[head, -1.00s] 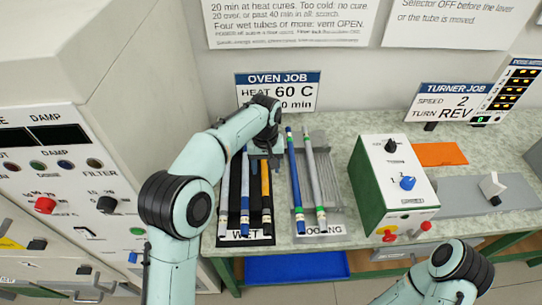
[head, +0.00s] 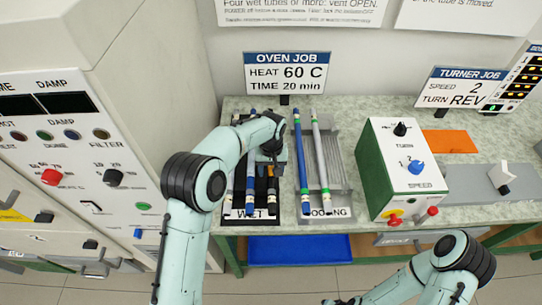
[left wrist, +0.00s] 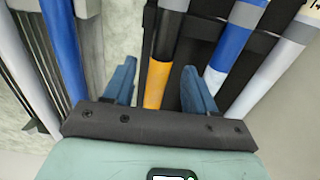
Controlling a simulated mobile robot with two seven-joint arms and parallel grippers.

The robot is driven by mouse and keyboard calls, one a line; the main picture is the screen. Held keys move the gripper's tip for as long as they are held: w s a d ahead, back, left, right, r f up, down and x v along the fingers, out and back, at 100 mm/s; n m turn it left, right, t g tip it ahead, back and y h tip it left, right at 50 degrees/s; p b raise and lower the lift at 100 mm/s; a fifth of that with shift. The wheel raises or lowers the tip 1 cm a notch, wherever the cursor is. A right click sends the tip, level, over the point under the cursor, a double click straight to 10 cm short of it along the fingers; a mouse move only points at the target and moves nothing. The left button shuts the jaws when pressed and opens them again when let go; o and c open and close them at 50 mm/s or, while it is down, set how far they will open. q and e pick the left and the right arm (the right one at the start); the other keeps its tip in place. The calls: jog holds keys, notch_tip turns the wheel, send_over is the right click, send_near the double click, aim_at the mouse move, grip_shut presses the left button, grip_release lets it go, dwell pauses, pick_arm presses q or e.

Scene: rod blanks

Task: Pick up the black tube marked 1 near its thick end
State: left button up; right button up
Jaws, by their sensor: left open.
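A tube with a black end section and an orange section (head: 272,190) lies in the WET rack (head: 262,214), the rightmost tube there. In the left wrist view the two blue fingers of the left gripper (left wrist: 161,85) are apart, one on each side of the tube, with nothing gripped. My right gripper is not visible.
Beside it in the WET rack lie a blue-and-white tube (head: 251,180) and a tube with a pale end (head: 228,198). The COOLING rack (head: 343,190) to the right holds a blue tube (head: 300,155) and a pale tube (head: 320,155). A green-and-white turner box (head: 400,180) stands further right.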

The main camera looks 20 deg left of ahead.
pick_arm(q)
jog(key=shift+f, duration=0.5)
jog(key=shift+c, duration=0.3)
grip_shut()
